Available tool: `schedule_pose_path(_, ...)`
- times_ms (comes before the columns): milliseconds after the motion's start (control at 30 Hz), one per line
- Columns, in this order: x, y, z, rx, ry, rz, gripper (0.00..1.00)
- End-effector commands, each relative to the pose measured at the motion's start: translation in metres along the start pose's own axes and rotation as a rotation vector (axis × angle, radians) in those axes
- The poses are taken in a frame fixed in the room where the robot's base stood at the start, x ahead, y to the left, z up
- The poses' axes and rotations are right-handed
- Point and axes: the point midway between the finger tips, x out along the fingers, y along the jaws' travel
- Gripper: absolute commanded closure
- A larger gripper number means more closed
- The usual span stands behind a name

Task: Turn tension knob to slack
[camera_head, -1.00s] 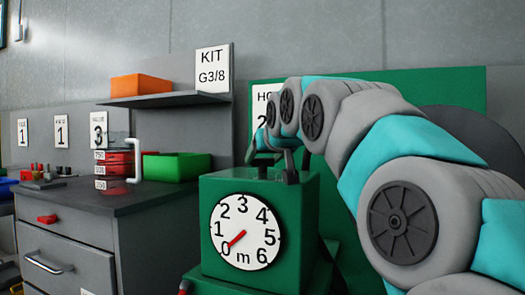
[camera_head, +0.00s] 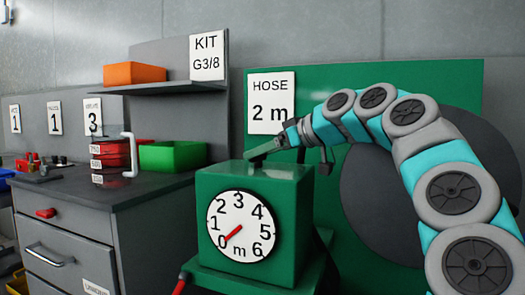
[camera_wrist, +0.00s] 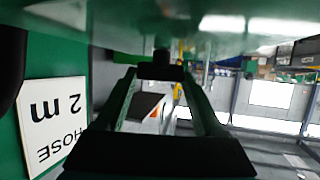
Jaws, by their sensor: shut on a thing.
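A green box-shaped unit (camera_head: 250,180) carries a white round dial (camera_head: 241,228) numbered 0 to 6 with an "m". Its red needle points at 0. My gripper (camera_head: 258,157) reaches in from the right, low over the unit's top. In the wrist view my gripper (camera_wrist: 160,73) is shut on a small dark piece, apparently the tension knob (camera_wrist: 161,54), under a shiny green surface. The fingers hide most of it, so its marking and setting cannot be read.
A green board (camera_head: 400,80) with a "HOSE 2 m" sign (camera_head: 271,102) stands behind, with a large dark disc (camera_head: 362,200) on it. At left are a grey cabinet (camera_head: 75,225), a green bin (camera_head: 172,156), red boxes (camera_head: 112,154) and a shelf (camera_head: 165,88) holding an orange bin (camera_head: 134,73).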

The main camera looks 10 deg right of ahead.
Motion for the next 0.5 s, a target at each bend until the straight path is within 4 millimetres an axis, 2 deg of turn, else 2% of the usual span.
schedule_pose_path(500, -0.0014, 0.0005, -0.0023, -0.023, 0.005, -0.053, 0.86)
